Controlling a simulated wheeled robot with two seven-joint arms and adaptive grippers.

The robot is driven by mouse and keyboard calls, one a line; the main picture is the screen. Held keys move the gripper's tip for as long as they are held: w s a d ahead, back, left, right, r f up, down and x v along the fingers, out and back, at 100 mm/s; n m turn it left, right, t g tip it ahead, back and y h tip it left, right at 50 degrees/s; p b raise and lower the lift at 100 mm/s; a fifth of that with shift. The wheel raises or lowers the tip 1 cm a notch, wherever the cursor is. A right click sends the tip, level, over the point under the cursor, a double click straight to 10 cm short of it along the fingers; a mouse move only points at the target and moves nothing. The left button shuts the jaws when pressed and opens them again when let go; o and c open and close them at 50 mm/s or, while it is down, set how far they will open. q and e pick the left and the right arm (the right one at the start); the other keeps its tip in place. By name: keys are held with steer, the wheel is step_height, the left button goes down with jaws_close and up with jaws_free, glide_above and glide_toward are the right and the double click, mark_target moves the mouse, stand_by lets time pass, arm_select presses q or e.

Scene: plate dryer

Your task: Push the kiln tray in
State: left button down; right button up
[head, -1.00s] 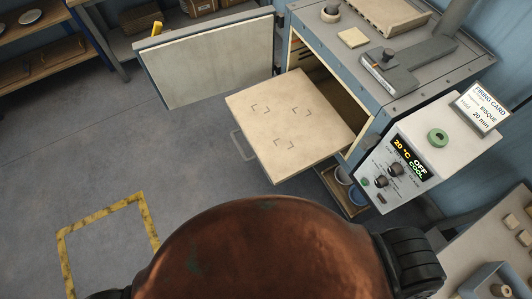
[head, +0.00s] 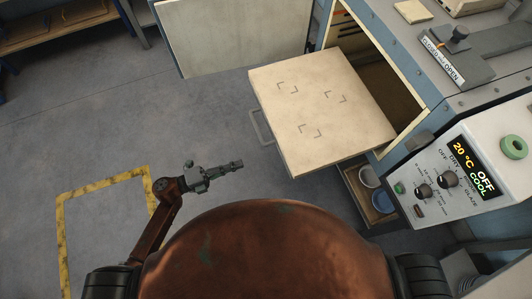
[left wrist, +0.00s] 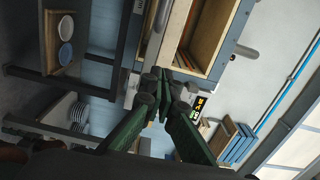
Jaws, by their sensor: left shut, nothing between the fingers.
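The kiln tray (head: 310,150) is a flat cream slab with several dark corner marks on top. It sticks out of the open kiln front, and its rear edge is at the opening (head: 385,80). A grey wire handle (head: 261,128) projects from its front edge. My left gripper (head: 240,163) is shut and empty, left of the tray and a little nearer to me, with a clear gap between its tip and the handle. Its closed fingers (left wrist: 165,85) also show in the left wrist view. My right gripper is not in view.
The kiln door (head: 235,35) stands swung open behind the tray. The control box (head: 465,175) reads 20 °C, OFF, COOL. A low shelf (head: 378,213) with bowls is under the tray. Floor left of the tray is free, with a yellow marked outline (head: 62,235).

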mark_target(281, 151)
arm_select(q)
steer(key=x, duration=1.4)
steer(key=shift+s+d+r, duration=0.1)
steer(key=shift+s, duration=0.2)
steer(key=shift+d, duration=0.1)
